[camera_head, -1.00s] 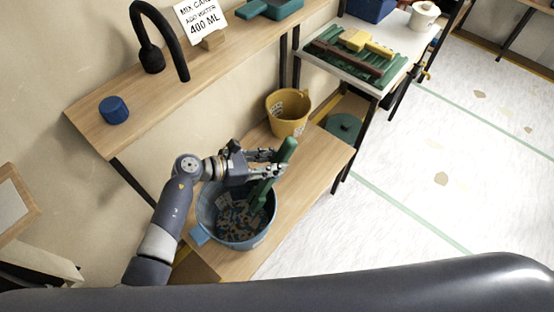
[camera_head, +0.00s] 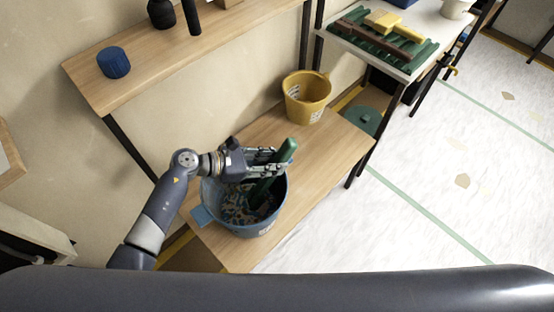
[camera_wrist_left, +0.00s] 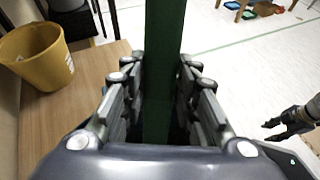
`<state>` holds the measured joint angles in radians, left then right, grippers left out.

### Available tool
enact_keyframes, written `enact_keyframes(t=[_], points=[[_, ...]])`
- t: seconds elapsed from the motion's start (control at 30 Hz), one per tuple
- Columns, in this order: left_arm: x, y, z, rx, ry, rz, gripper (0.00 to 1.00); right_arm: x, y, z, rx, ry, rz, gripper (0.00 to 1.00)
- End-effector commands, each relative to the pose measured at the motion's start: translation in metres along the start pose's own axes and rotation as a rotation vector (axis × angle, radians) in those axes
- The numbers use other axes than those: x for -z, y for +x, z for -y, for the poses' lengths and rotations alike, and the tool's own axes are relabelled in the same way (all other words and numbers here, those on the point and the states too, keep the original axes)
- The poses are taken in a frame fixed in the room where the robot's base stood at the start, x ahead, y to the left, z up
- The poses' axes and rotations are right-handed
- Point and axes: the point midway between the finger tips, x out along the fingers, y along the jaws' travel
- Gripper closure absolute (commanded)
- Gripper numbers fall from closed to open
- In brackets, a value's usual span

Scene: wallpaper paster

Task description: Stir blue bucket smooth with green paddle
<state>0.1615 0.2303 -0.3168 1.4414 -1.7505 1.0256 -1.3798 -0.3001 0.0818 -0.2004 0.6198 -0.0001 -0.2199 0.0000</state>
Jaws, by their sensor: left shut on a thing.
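The blue bucket (camera_head: 247,230) stands on the low wooden bench in the head view. Inside it is a dark, speckled mix (camera_head: 238,206) with uneven light and brown patches. My left gripper (camera_head: 272,162) is over the bucket's far side and is shut on the green paddle (camera_head: 287,152). The paddle leans, with its top above the fingers and its lower part down inside the bucket; its lowest end is hidden. In the left wrist view the paddle (camera_wrist_left: 163,70) stands between the fingers. My right gripper (camera_wrist_left: 277,128) shows at the right edge there, empty, its fingers apart.
A yellow bucket (camera_head: 307,98) stands farther back on the bench (camera_head: 326,150). A shelf (camera_head: 170,62) with a blue jar (camera_head: 114,62) runs along the wall. A white table (camera_head: 428,55) holds a green ribbed tray. The floor at right is open.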

Motion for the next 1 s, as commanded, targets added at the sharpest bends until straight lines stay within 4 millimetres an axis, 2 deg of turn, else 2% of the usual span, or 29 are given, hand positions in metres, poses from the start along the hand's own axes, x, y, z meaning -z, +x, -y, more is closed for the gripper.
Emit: enact_keyframes(t=[0.03,0.5,0.73,1.0], points=[[0.01,0.002,0.0,0.0,0.001,0.001,1.0,-0.001,0.01,0.0,0.0,0.0,0.0,0.64],[0.055,0.002,0.0,0.0,0.001,0.001,1.0,-0.005,0.053,0.001,0.0,0.001,0.0,0.64],[0.067,0.001,0.0,0.0,0.001,0.001,1.0,-0.006,0.064,0.002,0.001,0.001,0.0,0.64],[0.069,0.0,0.0,0.0,0.0,0.002,1.0,-0.006,0.066,0.003,0.003,0.002,0.0,0.64]])
